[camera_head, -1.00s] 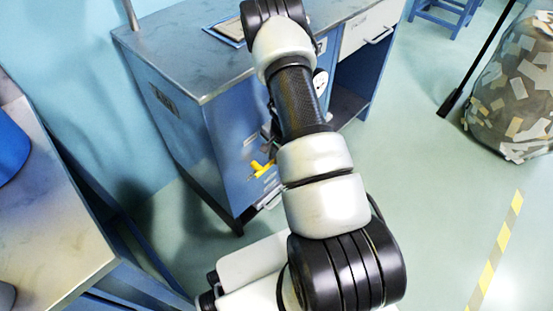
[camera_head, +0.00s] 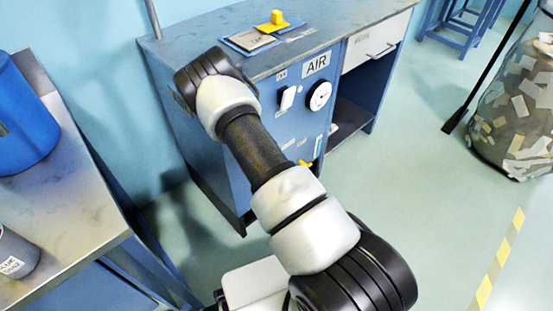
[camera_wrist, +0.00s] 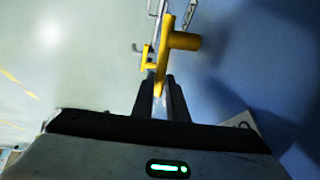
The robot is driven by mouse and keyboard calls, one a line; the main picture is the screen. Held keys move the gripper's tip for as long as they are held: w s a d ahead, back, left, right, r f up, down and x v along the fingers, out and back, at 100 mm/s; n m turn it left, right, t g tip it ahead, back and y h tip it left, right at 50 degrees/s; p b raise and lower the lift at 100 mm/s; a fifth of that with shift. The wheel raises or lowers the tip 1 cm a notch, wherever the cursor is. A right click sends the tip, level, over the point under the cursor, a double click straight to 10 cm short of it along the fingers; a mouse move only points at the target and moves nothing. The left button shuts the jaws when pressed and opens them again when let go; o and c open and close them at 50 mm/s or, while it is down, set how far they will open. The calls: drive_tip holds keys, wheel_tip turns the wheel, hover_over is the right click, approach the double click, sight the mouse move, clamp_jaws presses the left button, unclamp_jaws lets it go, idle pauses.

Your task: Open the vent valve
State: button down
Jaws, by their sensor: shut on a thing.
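The wrist view shows a yellow valve lever (camera_wrist: 167,58) with a short yellow stub sticking out to the right, beside the blue panel. My gripper (camera_wrist: 160,92) is shut on the lever's near end, which lies between the two dark fingers. A second, smaller yellow handle (camera_wrist: 147,57) is just left of it. In the head view a small piece of yellow handle (camera_head: 305,163) shows low on the panel, right of my arm. My arm hides my gripper and the rest of the valve there.
The blue cabinet (camera_head: 225,180) has an AIR label (camera_head: 316,65), a round gauge (camera_head: 319,95) and a white switch (camera_head: 287,97). A metal table (camera_head: 75,215) with a blue container (camera_head: 24,120) is at left.

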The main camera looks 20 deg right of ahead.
drive_tip(key=shift+a+r+h, duration=0.15)
drive_tip(key=shift+a+h, duration=0.1)
drive_tip(key=shift+h, duration=0.15)
drive_tip(key=c, duration=1.7)
unclamp_jaws()
drive_tip(key=shift+c, duration=0.2)
drive_tip(key=shift+r, duration=0.1)
drive_tip(key=p+v, duration=0.5)
drive_tip(key=v, duration=1.2)
drive_tip(key=shift+s, duration=0.3)
drive_tip(key=shift+a, duration=0.15)
